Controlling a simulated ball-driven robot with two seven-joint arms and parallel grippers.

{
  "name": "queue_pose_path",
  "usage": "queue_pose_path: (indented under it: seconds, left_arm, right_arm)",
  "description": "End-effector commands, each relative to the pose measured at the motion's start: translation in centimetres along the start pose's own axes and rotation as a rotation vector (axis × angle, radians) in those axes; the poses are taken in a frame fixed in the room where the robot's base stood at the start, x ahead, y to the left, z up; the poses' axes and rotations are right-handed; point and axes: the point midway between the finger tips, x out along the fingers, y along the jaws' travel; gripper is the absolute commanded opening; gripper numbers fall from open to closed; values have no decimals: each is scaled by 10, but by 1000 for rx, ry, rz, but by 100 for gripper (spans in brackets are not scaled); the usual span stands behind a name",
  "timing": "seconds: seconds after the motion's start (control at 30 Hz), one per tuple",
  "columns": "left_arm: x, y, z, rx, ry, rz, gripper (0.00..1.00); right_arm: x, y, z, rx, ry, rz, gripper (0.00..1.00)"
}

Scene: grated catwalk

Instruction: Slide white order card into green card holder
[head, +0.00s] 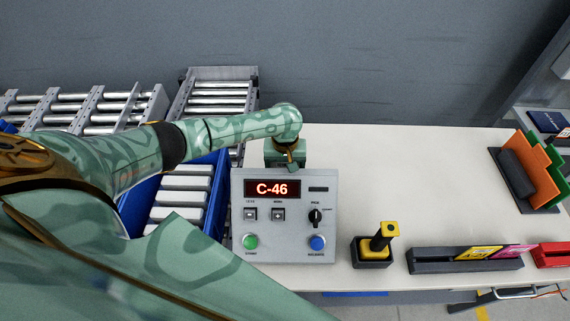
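I see no white order card in the head view. No thing here is clearly a green card holder. A green panel (552,185) stands beside an orange one in a dark rack at the right, and I cannot tell what it is. My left gripper (291,163) hangs at the back edge of a grey control box (277,222). Its fingers are small and partly hidden, so I cannot tell whether they are open or hold anything. My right gripper is out of view.
The control box reads C-46. A black-and-yellow stamp-like tool (376,246), a dark slotted strip (440,260) with yellow and pink cards, and a red block (551,255) line the table's front. The middle of the white table (415,180) is clear. Roller conveyors and a blue bin (135,212) lie left.

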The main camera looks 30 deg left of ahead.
Motion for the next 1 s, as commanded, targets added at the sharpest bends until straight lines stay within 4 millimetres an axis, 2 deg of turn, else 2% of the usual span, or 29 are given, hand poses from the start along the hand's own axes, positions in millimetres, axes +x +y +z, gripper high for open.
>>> queue_pose_path:
  seconds: [0.3,0.47,0.5,0.53,0.57,0.87,1.0]
  left_arm:
    - [13,0,0,-1,0,0,55]
    - [12,0,0,0,1,0,55]
    - [12,0,0,0,1,0,88]
    - [12,0,0,0,1,0,96]
    - [12,0,0,0,1,0,100]
    - [12,0,0,0,1,0,100]
    - [5,0,0,-1,1,0,100]
  right_arm:
    - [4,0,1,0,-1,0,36]
    - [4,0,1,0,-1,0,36]
    - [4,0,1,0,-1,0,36]
    - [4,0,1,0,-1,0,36]
    - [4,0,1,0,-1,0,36]
    - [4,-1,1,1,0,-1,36]
    - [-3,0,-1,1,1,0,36]
